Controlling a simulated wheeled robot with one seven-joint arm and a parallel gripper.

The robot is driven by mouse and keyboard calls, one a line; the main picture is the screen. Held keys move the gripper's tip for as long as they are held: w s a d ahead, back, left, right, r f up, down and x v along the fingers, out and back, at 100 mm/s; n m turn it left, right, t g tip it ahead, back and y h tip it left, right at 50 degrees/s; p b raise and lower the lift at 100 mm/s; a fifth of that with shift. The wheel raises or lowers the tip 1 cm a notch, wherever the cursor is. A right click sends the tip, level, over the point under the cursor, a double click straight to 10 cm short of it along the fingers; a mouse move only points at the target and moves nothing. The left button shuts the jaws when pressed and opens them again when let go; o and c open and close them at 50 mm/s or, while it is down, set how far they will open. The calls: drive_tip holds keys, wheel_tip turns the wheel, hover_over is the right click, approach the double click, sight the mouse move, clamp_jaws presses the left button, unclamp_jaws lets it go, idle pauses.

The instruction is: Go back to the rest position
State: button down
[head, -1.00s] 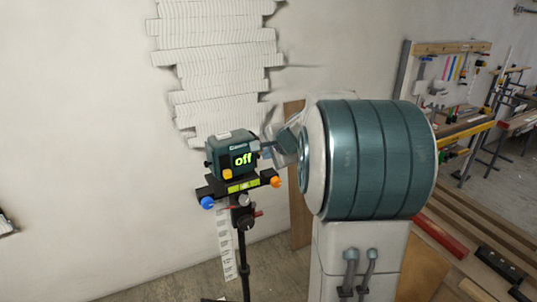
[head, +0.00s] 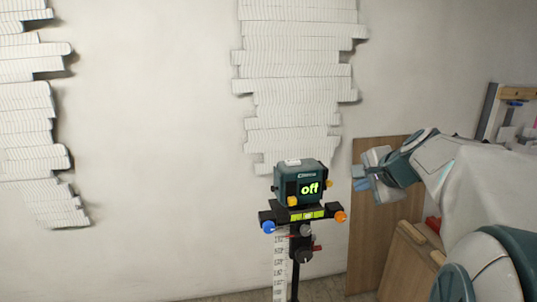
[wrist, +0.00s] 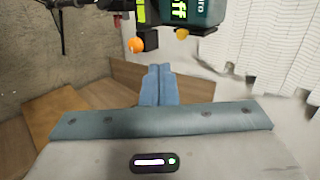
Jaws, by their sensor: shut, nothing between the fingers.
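My gripper (head: 361,185) is at the right of the device in the head view, apart from it. Its two blue fingers (wrist: 158,84) lie side by side in the wrist view, shut with nothing between them. The dark teal device (head: 300,186) stands on a black tripod mount, and its display reads "off" in green. The mount has a blue knob (head: 268,227) on the left and an orange knob (head: 340,216) on the right. In the wrist view the device (wrist: 190,12) is cut by the top edge, with the orange knob (wrist: 136,45) below it.
A white ribbed wall relief (head: 295,80) is behind the device, and another relief (head: 35,110) is at the left. A wooden panel (head: 368,240) leans on the wall behind my gripper. The wall between the reliefs is bare. A workbench area shows at the right edge.

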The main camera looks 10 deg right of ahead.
drive_tip(key=s+a+f+n+g, duration=0.2)
drive_tip(key=s+a+f+n, duration=0.25)
drive_tip(key=a, duration=0.25)
drive_tip(key=s+a+f+n+g, duration=0.2)
drive_tip(key=s+a+f+n, duration=0.25)
drive_tip(key=s+a, duration=0.2)
drive_tip(key=s+a+f+n+g+h, duration=0.1)
drive_tip(key=s+a+f+n+g, duration=0.1)
drive_tip(key=s+f+n, duration=0.3)
drive_tip(key=s+a+n, duration=0.1)
drive_tip(key=s+n, duration=0.1)
drive_tip(key=s, duration=0.2)
drive_tip(key=shift+s+a+f+n, duration=0.15)
drive_tip(key=shift+f+n, duration=0.05)
drive_tip(key=shift+n, duration=0.2)
drive_tip(key=shift+s, duration=0.15)
